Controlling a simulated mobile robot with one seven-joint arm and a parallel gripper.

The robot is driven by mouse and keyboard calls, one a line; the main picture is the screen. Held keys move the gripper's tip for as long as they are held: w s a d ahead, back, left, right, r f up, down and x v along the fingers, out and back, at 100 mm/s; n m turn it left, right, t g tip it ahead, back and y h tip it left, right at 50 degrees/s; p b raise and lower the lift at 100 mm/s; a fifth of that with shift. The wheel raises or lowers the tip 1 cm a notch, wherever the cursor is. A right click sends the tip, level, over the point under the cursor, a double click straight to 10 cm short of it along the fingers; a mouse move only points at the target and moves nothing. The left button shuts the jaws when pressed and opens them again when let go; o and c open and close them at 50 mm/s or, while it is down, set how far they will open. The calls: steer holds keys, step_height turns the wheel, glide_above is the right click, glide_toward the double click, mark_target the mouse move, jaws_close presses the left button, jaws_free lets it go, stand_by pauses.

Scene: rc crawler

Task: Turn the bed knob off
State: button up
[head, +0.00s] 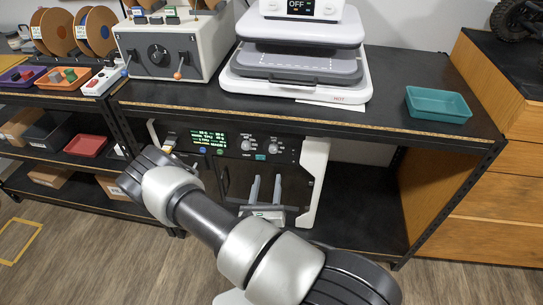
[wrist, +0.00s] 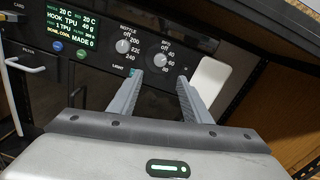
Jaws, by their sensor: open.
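The bed knob (wrist: 160,60) is a small pale round knob on the dark front panel of the machine, with "off" and several numbers around it; its exact setting is too small to tell. It also shows in the head view (head: 273,148). The nozzle knob (wrist: 123,46) is just left of it. My gripper (wrist: 160,84) is open and empty, its two grey fingers pointing at the panel. The fingertips appear just below the bed knob, one to each side, with no visible contact. The gripper also shows in the head view (head: 267,182), below the panel.
The machine's screen (wrist: 72,24) shows green text, left of the knobs. The machine stands under a black tabletop (head: 390,122) that overhangs it. A white side post (head: 313,180) stands right of the panel. The shelf (head: 360,215) further right is empty.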

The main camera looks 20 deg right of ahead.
mark_target(273, 151)
steer(key=b+x, duration=0.1)
steer(key=x, duration=1.2)
steer(key=shift+d, duration=0.1)
steer(key=c, duration=1)
steer(key=shift+c, duration=0.2)
steer(key=shift+r+n, duration=0.1)
steer(key=shift+n, duration=0.3)
steer(key=n+p, duration=0.1)
steer(key=n, duration=0.2)
steer(key=shift+n+p, duration=1)
steer(key=shift+n, duration=1.5)
